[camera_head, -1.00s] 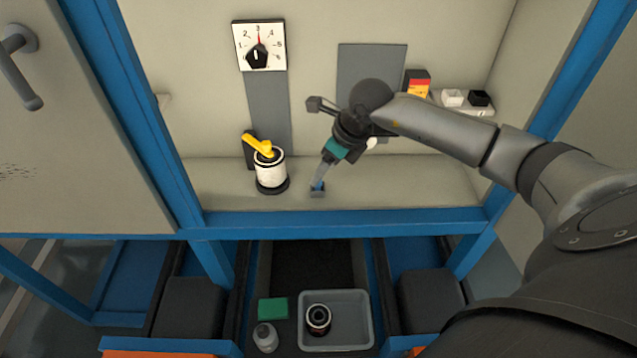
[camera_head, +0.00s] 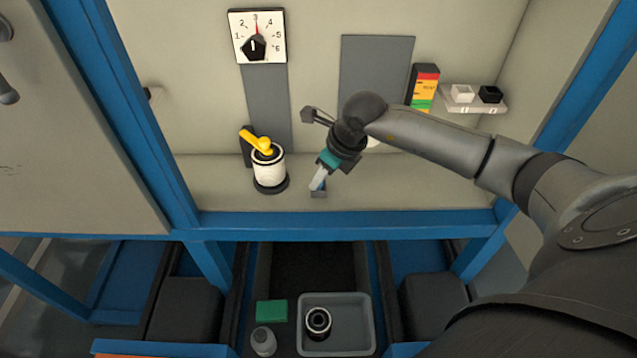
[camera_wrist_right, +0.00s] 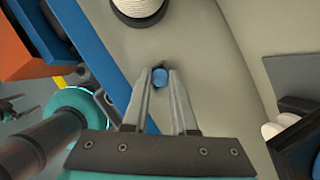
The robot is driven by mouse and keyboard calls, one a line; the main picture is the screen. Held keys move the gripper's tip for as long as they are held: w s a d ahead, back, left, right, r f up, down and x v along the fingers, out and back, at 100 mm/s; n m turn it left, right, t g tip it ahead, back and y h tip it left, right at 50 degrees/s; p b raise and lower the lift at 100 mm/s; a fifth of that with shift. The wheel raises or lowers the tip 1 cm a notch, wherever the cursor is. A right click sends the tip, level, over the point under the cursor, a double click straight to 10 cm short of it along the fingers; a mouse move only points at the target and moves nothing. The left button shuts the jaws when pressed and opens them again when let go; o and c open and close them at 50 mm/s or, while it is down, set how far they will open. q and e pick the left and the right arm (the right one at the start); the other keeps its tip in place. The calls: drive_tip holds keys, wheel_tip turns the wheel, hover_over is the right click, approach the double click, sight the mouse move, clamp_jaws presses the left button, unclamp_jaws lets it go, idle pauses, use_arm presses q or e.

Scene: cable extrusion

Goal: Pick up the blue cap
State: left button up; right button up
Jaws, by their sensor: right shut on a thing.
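The blue cap (camera_wrist_right: 158,79) is small and round and lies between the fingertips of my right gripper in the right wrist view. In the head view my right gripper (camera_head: 318,190) points down at the pale bench shelf, to the right of a white cylinder with a yellow handle. The right gripper (camera_wrist_right: 159,78) is shut on the cap, with a finger on each side of it. The cap is hardly visible in the head view, hidden by the fingers.
The white cylinder (camera_head: 269,171) stands on a dark base just left of the gripper. A blue frame beam (camera_head: 340,224) runs along the shelf's front edge. Below are a grey tray (camera_head: 360,320) holding a dark ring-shaped part (camera_head: 318,323), a green block (camera_head: 272,311) and a grey bottle (camera_head: 263,341).

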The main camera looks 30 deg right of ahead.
drive_tip(key=shift+c, duration=0.7)
use_arm(q)
drive_tip(key=shift+d, duration=0.15)
use_arm(e)
clamp_jaws()
use_arm(q)
drive_tip(key=shift+d, duration=0.3)
use_arm(e)
drive_tip(key=shift+r, duration=0.15)
use_arm(q)
drive_tip(key=shift+s+d+r+p, duration=0.15)
drive_tip(key=shift+s+r+p, duration=0.3)
drive_tip(key=shift+r+p, duration=0.4)
use_arm(e)
wheel_tip(320, 180, up, 10)
use_arm(q)
drive_tip(key=shift+r, duration=0.1)
use_arm(e)
drive_tip(key=shift+a, duration=0.1)
